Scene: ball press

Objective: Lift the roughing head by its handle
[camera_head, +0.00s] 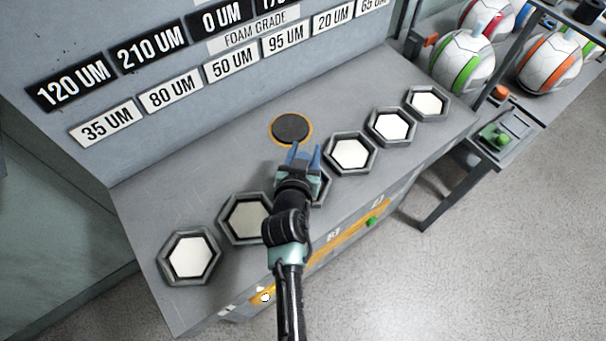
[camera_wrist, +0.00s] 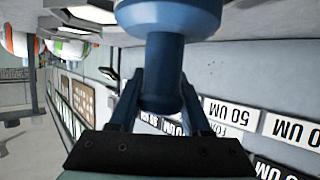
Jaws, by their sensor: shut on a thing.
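My gripper (camera_head: 305,156) reaches over the grey bench with its blue fingers pointing at the back panel. In the wrist view my gripper (camera_wrist: 160,100) is shut on a blue handle (camera_wrist: 163,70), with one finger on each side of it. The handle has a rounded end between the fingers and a narrower neck. It widens into a blue flange of the roughing head (camera_wrist: 168,14) at the top edge. The rest of the head is cut off in the wrist view and cannot be made out behind my gripper in the head view.
A dark disc with an orange rim (camera_head: 291,129) is on the bench (camera_head: 180,195) just beyond my fingertips. Several hexagonal frames with white faces (camera_head: 350,153) line the bench, one partly hidden by my gripper. The labelled panel (camera_head: 150,95) stands behind. Balls (camera_head: 461,62) sit on a rack at right.

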